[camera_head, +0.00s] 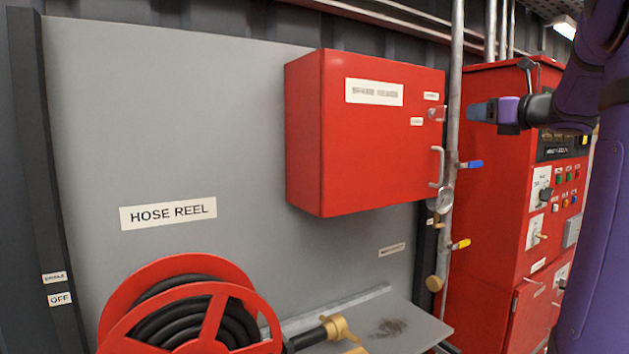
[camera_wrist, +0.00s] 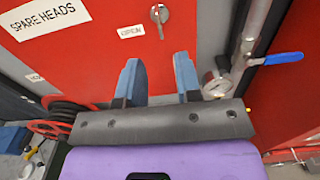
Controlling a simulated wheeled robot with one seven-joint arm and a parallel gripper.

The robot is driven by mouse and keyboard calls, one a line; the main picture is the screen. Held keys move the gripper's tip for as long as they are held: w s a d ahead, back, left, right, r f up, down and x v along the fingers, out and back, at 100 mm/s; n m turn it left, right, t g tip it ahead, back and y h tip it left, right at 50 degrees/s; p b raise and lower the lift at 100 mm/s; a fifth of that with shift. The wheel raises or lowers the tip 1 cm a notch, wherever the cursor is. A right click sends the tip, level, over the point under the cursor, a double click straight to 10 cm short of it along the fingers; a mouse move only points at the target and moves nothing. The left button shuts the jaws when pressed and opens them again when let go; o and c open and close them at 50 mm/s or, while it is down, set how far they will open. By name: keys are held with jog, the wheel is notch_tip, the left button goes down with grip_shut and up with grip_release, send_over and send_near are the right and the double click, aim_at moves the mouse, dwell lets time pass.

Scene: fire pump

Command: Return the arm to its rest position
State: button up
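My gripper (camera_head: 480,111) is at the upper right in the head view, in front of the area between the red wall cabinet and the red pump panel. In the wrist view its two blue fingers (camera_wrist: 158,78) stand apart with nothing between them. My purple arm fills the right edge of the head view. The red wall cabinet (camera_head: 375,150) is closed, with a small latch (camera_head: 436,113) and a metal handle (camera_head: 437,167) on its right side. In the wrist view the latch (camera_wrist: 160,15) lies just beyond the fingertips; contact is not seen.
A vertical pipe (camera_head: 455,90) carries a gauge (camera_head: 444,200), a blue lever (camera_head: 470,164) and a yellow lever (camera_head: 460,244). The red pump panel (camera_head: 490,170) stands at right. A hose reel (camera_head: 190,262) and a grey shelf (camera_head: 415,322) with a brass nozzle (camera_head: 338,328) are below.

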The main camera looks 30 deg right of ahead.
jog(key=s+a+f+n+g+y, duration=0.15)
jog(key=a+f+n+g, duration=0.3)
jog(key=a+n, duration=0.6)
jog(key=a+f+n+g+y, duration=0.35)
jog(key=a+f+n, duration=0.2)
jog(key=a, duration=0.95)
jog(key=s+a+f+n+g+h, duration=0.4)
jog(key=s+a+f+n, duration=0.6)
jog(key=n, duration=0.9)
jog(key=s+f+h, duration=0.2)
jog(key=s+f, duration=0.1)
jog(key=s, duration=0.1)
jog(key=shift+a+f+g, duration=0.15)
jog(key=shift+a+g, duration=0.2)
jog(key=shift+g, duration=0.05)
jog(key=shift+s, duration=0.1)
